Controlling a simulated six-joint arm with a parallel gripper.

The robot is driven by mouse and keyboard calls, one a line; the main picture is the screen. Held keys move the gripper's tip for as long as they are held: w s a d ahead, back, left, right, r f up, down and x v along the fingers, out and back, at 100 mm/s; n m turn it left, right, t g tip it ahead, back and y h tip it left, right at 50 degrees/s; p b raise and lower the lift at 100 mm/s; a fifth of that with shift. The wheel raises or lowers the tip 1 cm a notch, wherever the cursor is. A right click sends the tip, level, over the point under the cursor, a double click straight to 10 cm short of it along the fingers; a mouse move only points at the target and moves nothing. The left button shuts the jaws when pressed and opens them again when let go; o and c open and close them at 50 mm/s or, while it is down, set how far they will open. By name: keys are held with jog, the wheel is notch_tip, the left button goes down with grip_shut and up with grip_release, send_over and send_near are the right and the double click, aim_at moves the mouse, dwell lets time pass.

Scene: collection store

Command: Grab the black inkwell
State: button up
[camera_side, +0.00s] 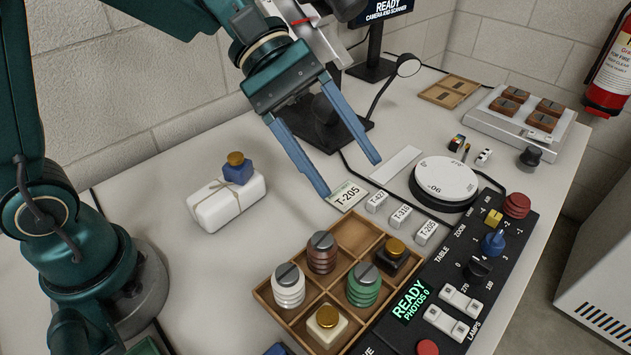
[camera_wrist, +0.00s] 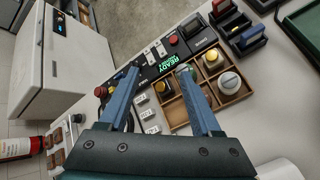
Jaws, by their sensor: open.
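The black inkwell (camera_side: 392,262) is a small dark block with a gold cap, in a right-hand compartment of the wooden tray (camera_side: 262,291). In the wrist view the inkwell (camera_wrist: 164,92) shows between my two blue fingers, beyond a gap. My gripper (camera_side: 351,177) is open and empty, above the table and up-left of the tray, apart from the inkwell. It also shows in the wrist view (camera_wrist: 161,68), fingers spread.
The tray also holds white (camera_side: 289,287), brown (camera_side: 321,254) and green (camera_side: 363,285) ribbed jars, and a cream inkwell (camera_side: 327,320). A black control panel (camera_side: 455,262) borders it on the right. A blue inkwell (camera_side: 238,170) sits on a white wrapped block (camera_side: 226,203).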

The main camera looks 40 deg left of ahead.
aim_at(385, 246)
jog(key=w+f+n+h, duration=0.1)
jog(key=w+f+n, duration=0.1)
jog(key=f, duration=0.2)
jog(key=w+f+n+h, duration=0.1)
jog(key=w+f+n, duration=0.1)
jog(key=f, duration=0.3)
jog(key=w+f+n+h, duration=0.1)
jog(key=w+f+n, duration=0.1)
jog(key=f+n, duration=0.2)
jog(key=shift+w+d+f+h, duration=0.1)
jog(key=shift+d+f+h, duration=0.05)
jog(key=shift+f, duration=0.25)
jog(key=shift+d+f+h, duration=0.1)
jog(key=shift+f+h, duration=0.05)
jog(key=shift+f, duration=0.2)
jog(key=shift+d+f, duration=0.15)
jog(key=shift+f, duration=0.1)
jog(key=shift+x, duration=2.4)
grip_shut()
